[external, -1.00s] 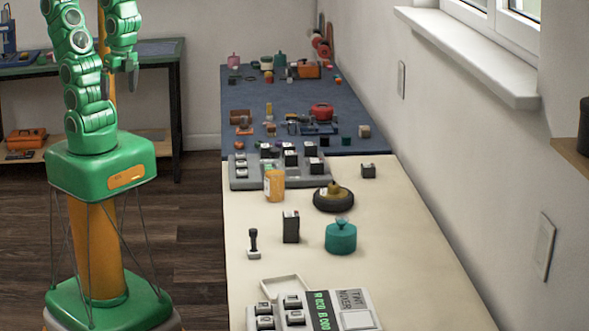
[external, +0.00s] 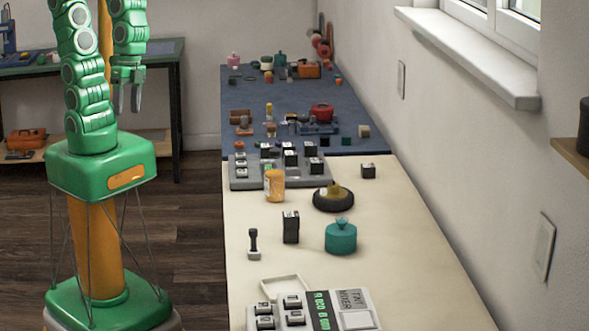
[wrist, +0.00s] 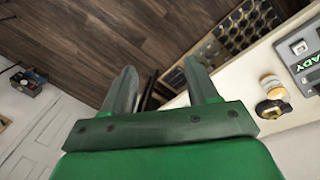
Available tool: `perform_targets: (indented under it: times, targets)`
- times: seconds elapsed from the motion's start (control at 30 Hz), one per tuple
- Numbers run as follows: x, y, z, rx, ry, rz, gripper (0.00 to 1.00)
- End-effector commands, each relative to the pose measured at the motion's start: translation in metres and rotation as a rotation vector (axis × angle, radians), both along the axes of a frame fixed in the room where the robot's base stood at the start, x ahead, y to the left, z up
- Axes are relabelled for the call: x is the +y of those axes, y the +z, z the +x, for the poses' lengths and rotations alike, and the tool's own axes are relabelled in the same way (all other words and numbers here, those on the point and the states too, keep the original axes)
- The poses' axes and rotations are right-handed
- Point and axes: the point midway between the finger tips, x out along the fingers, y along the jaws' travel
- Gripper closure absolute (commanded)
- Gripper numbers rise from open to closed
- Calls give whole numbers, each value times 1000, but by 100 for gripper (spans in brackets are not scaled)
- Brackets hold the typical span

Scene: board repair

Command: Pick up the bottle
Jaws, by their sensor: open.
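The likely bottle is an orange container (external: 274,185) with a pale label, upright on the cream table near the front edge of a grey tray. My gripper (external: 129,106) hangs open and empty, left of the tables and well away from the container. In the wrist view, the two fingers of my gripper (wrist: 163,88) are spread, with dark floor beyond them. A small tan and whitish object (wrist: 271,87) shows at the right there; I cannot tell whether it is the same container.
A black round dish (external: 333,200), a teal pot (external: 341,237), a dark box (external: 291,227) and a small joystick (external: 253,243) stand near the container. The grey tray (external: 240,183) holds several blocks. A labelled device (external: 350,301) sits at the front. Floor separates my base from the table.

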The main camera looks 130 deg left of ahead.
Motion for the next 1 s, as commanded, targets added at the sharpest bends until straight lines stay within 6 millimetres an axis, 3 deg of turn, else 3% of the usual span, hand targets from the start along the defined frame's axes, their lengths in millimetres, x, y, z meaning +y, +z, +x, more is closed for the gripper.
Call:
perform_targets:
  times: [0.2, 0.47, 0.7, 1.0]
  targets:
    - [-25, -14, 85, -156, 124, -93, 41]
    - [-23, -33, 178, -333, 327, -133, 41]
    - [8, -58, 246, -478, 540, -90, 41]
    - [80, -100, 295, -629, 810, 86, 41]
